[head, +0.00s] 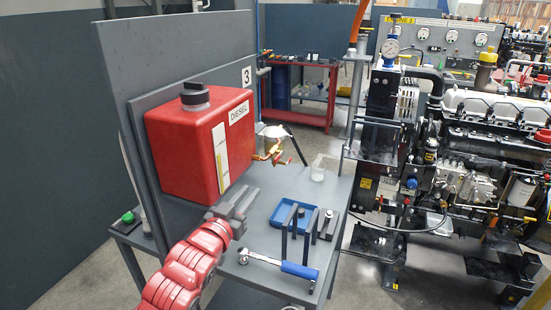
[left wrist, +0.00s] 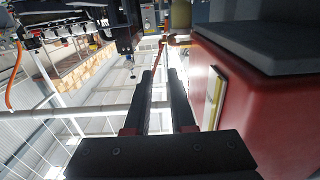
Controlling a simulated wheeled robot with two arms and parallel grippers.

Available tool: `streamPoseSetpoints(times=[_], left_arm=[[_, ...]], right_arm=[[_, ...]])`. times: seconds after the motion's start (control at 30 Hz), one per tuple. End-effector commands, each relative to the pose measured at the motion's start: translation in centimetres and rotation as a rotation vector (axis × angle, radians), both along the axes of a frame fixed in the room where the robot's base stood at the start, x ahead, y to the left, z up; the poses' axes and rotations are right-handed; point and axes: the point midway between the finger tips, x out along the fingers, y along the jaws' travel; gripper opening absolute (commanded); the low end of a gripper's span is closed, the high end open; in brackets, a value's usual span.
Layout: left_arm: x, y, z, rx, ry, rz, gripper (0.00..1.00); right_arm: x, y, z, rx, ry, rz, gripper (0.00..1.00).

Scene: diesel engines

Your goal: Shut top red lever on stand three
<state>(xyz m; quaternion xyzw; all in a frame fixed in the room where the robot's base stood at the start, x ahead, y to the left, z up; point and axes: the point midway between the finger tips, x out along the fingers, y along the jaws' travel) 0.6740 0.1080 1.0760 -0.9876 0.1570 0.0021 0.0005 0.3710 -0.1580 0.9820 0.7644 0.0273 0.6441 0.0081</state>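The red diesel tank (head: 190,150) with a black cap is mounted on the grey panel of the stand marked 3 (head: 246,77). A brass valve (head: 275,153) with red lever parts sits to the right of the tank; the levers are too small to tell their exact positions. My left gripper (head: 249,197) is in front of the tank, below and left of the valve. In the left wrist view its two dark fingers (left wrist: 159,74) are apart with nothing between them. A thin red lever (left wrist: 158,54) and brass piece (left wrist: 180,39) show beyond the fingertips. My right gripper is out of view.
A diesel engine (head: 480,150) stands at right. A red bench (head: 313,118) is behind.

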Motion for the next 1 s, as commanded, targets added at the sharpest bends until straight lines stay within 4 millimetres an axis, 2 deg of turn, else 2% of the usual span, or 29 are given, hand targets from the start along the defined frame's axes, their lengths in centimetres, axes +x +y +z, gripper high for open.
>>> streamPoseSetpoints(times=[0.17, 0.7, 1.0], left_arm=[[2.1, -0.8, 0.0, 0.001, 0.007, -0.002, 0.23], [11.4, -3.7, 0.0, -0.002, 0.005, 0.001, 0.23], [15.1, -4.8, 0.0, -0.002, 0.003, 0.002, 0.23]], right_arm=[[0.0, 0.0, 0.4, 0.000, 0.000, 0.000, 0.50], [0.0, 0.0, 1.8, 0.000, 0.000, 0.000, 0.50], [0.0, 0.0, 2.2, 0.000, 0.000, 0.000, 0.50]])
